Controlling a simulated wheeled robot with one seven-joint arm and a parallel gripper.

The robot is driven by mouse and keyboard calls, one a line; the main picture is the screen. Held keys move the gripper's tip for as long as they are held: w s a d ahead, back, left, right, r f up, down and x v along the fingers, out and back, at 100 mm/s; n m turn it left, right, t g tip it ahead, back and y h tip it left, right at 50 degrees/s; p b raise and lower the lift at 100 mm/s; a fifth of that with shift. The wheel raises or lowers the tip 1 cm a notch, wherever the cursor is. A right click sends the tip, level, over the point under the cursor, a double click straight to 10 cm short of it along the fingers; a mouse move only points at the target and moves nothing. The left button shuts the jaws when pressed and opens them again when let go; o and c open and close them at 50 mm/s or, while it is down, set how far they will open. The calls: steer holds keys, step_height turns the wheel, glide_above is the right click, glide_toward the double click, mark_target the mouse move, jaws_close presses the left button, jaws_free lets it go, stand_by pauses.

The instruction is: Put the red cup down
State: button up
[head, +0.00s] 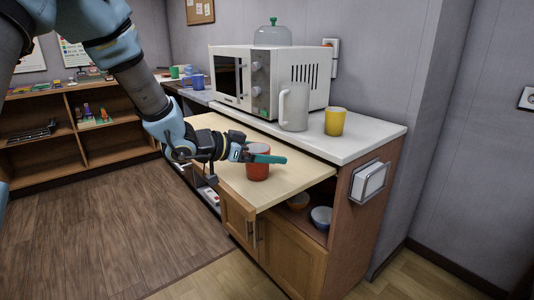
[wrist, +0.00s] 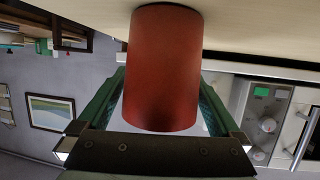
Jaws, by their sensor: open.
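The red cup (head: 258,172) stands upright on a pale pull-out board (head: 222,124) below the white counter. My gripper (head: 266,156) is open, with its teal fingers either side of the cup near its upper part. In the wrist view, which is upside down, the red cup (wrist: 165,65) fills the middle between the two green fingers, its base against the pale board (wrist: 260,25). Whether the fingers touch the cup's sides is hard to tell.
A grey-white pitcher (head: 294,107) and a yellow cup (head: 335,121) stand on the counter (head: 365,138) beside the microwave (head: 285,80). Bowls (head: 321,216) sit on the open shelf below the board. The board is clear right of the cup.

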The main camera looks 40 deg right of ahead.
steer(key=shift+r, duration=0.2)
steer(key=v, duration=1.2)
steer(key=w+a+f+n+t+y, duration=0.25)
steer(key=w+a+n+t, duration=0.25)
steer(key=w+a, duration=0.35)
steer(key=w+a+f+n+t+y, duration=0.1)
steer(key=w+a+n+t+y, duration=0.35)
steer(key=w+a, duration=0.4)
steer(key=s+a+f+n+y, duration=0.2)
steer(key=a+n+y, duration=0.1)
steer(key=a, duration=0.5)
steer(key=s+a+f+n+y, duration=0.1)
steer(key=s+a+n+y, duration=0.1)
steer(key=a, duration=0.6)
steer(key=s+a+f+n+g+y, duration=0.1)
steer(key=s+a+n+g, duration=0.3)
steer(key=s, duration=0.6)
steer(key=a+f+g, duration=0.1)
steer(key=a, duration=0.1)
steer(key=shift+s+a+n, duration=0.35)
steer(key=shift+a, duration=0.05)
steer(key=shift+p, duration=0.3)
